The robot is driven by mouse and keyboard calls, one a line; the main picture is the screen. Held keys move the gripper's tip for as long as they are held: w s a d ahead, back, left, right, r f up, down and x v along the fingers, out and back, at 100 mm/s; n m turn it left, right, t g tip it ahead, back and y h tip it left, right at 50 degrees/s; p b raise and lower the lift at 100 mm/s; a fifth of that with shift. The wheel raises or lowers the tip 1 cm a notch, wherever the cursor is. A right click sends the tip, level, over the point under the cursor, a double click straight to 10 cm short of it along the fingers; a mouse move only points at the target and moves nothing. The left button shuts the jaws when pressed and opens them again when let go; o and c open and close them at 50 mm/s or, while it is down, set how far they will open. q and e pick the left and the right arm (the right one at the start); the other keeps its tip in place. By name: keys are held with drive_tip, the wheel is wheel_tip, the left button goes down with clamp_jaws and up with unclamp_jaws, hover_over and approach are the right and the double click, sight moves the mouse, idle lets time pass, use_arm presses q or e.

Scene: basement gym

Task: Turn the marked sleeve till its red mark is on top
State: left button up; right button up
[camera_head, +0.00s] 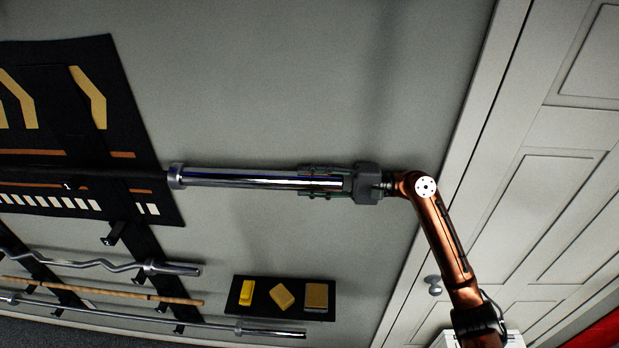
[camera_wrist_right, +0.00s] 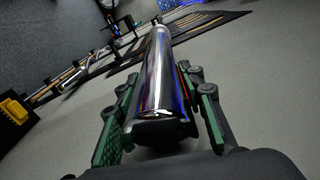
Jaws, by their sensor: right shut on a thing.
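The chrome bar sleeve (camera_head: 240,178) lies level in front of the wall, with a collar (camera_head: 176,176) at its left end. My right gripper (camera_head: 312,182) comes from the right and is shut around the sleeve's free end. In the right wrist view the sleeve (camera_wrist_right: 160,75) runs away from me between the green-padded fingers (camera_wrist_right: 158,112). A thin red streak and a blue streak show along its right side there. I cannot tell whether the red is the mark or a reflection. In the head view its visible side shows a bluish streak and no clear red mark. My left gripper is out of view.
A black wall panel (camera_head: 135,90) with orange and white stripes is behind the bar at left. Below hang a curled bar (camera_head: 100,264), a wooden stick (camera_head: 110,291) and another bar (camera_head: 150,317). A white door (camera_head: 500,200) stands at right.

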idle(0.4)
drive_tip(key=o, duration=1.1)
drive_tip(key=shift+d, duration=0.1)
drive_tip(key=d, duration=1.2)
